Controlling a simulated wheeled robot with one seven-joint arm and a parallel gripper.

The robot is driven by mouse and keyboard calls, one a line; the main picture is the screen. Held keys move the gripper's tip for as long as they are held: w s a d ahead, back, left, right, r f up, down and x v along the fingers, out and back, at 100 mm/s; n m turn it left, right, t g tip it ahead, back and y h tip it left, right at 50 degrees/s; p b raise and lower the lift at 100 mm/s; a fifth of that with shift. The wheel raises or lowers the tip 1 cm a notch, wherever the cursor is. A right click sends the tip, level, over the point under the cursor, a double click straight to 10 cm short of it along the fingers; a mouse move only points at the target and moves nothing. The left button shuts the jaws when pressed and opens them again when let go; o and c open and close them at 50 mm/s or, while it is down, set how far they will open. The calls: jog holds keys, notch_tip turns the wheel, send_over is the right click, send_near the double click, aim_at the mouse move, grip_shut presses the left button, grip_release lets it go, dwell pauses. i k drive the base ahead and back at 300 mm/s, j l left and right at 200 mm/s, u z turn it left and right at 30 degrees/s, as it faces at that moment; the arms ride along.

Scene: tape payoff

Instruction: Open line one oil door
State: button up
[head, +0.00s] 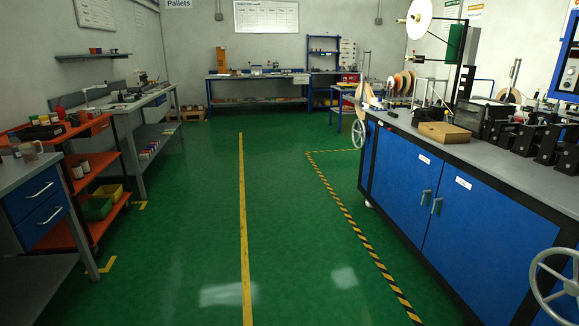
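A long blue cabinet with a grey worktop stands on the right in the head view. Its front has a left blue door (398,175) and a right blue door (480,235), both closed. Each door has a small white label near its top, too small to read, so I cannot tell which one is the oil door. The left door's upright metal handle (426,197) and the right door's handle (437,205) sit close together at the seam between the doors. My gripper is not in view.
A handwheel (557,286) juts out at the lower right, and another handwheel (358,134) is at the cabinet's far end. A cardboard box (444,133) sits on the worktop among machine parts. The green floor (300,230) before the doors is clear. An orange cart (95,165) stands left.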

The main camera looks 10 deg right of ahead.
aim_at(481, 240)
jog(key=i, duration=1.95)
jog(key=i+j+z, duration=0.2)
jog(key=i+z, duration=0.25)
jog(key=i, duration=0.35)
jog(key=i+j+z, duration=0.45)
jog(key=i, duration=0.3)
jog(key=i+j+z, duration=0.4)
jog(key=i+j, duration=0.3)
